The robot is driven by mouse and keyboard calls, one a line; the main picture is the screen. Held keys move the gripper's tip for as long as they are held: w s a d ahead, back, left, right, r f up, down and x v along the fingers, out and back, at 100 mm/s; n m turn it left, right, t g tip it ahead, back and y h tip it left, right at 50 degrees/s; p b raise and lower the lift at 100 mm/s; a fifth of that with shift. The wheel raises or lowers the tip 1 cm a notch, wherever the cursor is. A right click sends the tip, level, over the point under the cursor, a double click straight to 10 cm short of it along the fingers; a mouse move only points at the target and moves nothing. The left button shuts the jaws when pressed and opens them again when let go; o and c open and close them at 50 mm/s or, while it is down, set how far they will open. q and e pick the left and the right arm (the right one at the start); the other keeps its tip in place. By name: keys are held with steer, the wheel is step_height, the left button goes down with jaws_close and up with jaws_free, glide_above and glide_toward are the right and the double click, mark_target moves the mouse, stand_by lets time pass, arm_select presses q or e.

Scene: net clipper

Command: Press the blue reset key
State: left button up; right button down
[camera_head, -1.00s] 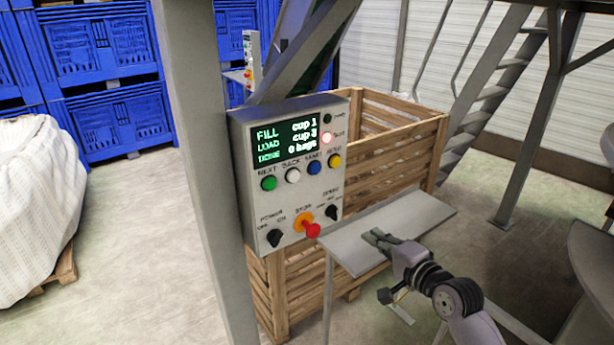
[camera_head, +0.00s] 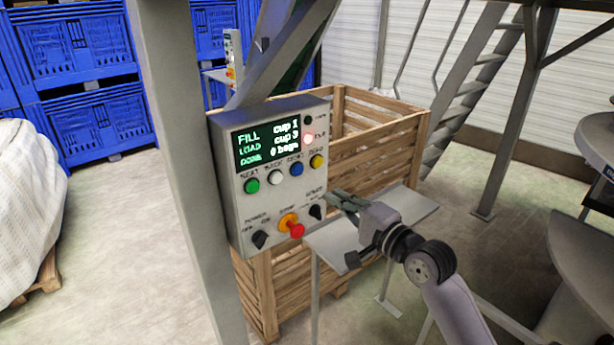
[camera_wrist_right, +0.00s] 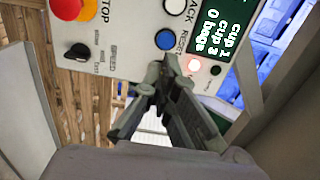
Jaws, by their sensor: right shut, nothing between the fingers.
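The blue reset key (camera_head: 296,168) is a round button in the key row of the grey control panel (camera_head: 225,190), between the white and yellow keys. In the right wrist view the blue key (camera_wrist_right: 165,39) shows just beyond my fingertips, under the label "RESET". My right gripper (camera_head: 334,196) is shut and empty, to the right of the panel and lower than the blue key. In the right wrist view its fingertips (camera_wrist_right: 170,62) hide the yellow key. I cannot tell the exact gap to the panel. My left gripper is not in view.
A red stop knob (camera_head: 296,230) sticks out below, between two black selector knobs. The green key (camera_head: 252,186) and white key (camera_head: 275,177) are left of the blue one. A grey shelf (camera_head: 405,205) and wooden crate (camera_head: 375,155) stand beside the panel.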

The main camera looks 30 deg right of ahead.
mark_target(299, 175)
steer(key=w+p, duration=0.1)
steer(key=w, duration=0.2)
steer(key=w+p, duration=0.1)
steer(key=w, duration=0.2)
steer(key=w+p, duration=0.1)
steer(key=w, duration=0.2)
steer(key=shift+w+a+r, duration=0.1)
steer(key=shift+w+a, duration=0.25)
steer(key=shift+w, duration=0.45)
